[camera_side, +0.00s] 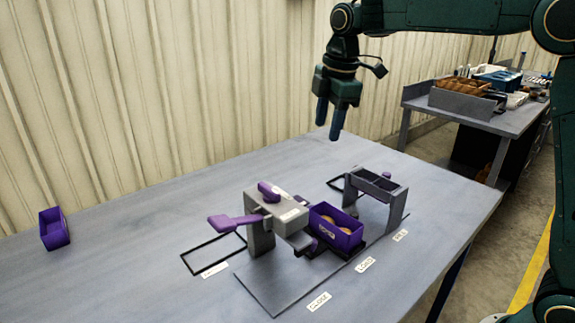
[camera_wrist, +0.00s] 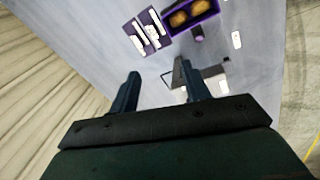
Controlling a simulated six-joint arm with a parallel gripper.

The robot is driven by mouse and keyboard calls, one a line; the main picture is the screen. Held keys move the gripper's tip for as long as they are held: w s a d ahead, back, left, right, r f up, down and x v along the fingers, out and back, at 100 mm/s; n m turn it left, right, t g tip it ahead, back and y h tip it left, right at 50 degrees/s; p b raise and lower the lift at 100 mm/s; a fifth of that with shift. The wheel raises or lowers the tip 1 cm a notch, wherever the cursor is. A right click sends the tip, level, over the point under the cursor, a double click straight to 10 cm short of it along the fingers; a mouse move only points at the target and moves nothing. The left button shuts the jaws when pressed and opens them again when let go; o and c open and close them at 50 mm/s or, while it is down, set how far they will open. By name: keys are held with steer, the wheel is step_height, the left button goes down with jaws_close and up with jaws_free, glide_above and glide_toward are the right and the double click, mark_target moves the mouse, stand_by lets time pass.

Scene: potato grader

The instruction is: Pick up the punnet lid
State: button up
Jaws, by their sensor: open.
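In the wrist view, a flat purple piece with several pale slots or strips (camera_wrist: 146,33) looks like the punnet lid. It is beside a purple punnet (camera_wrist: 167,28) holding potatoes. I cannot clearly pick the lid out in the side view, where the grey fixture and punnet may hide it. My gripper (camera_side: 329,130) is open and empty, its fingers pointing down, high above the table behind the grey frame. In the wrist view, the fingers (camera_wrist: 161,80) are apart, with the lid beyond their tips.
The filled punnet (camera_side: 336,235) sits between a grey clamp block (camera_side: 262,236) with purple handles and a grey frame (camera_side: 396,213). An empty-looking purple punnet (camera_side: 54,229) stands far left. A second cluttered bench (camera_side: 420,102) stands behind.

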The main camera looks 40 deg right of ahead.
steer(key=w+f+n+g, duration=0.2)
steer(key=w+f+n, duration=0.6)
steer(key=w+f, duration=0.4)
steer(key=shift+w+f, duration=0.3)
steer(key=shift+w, duration=0.3)
steer(key=shift+a+f, duration=0.1)
step_height(320, 180, down, 8)
steer(key=shift+f, duration=0.15)
steer(key=shift+f, duration=0.1)
steer(key=shift+w+f, duration=0.15)
steer(key=shift+f, duration=2.4)
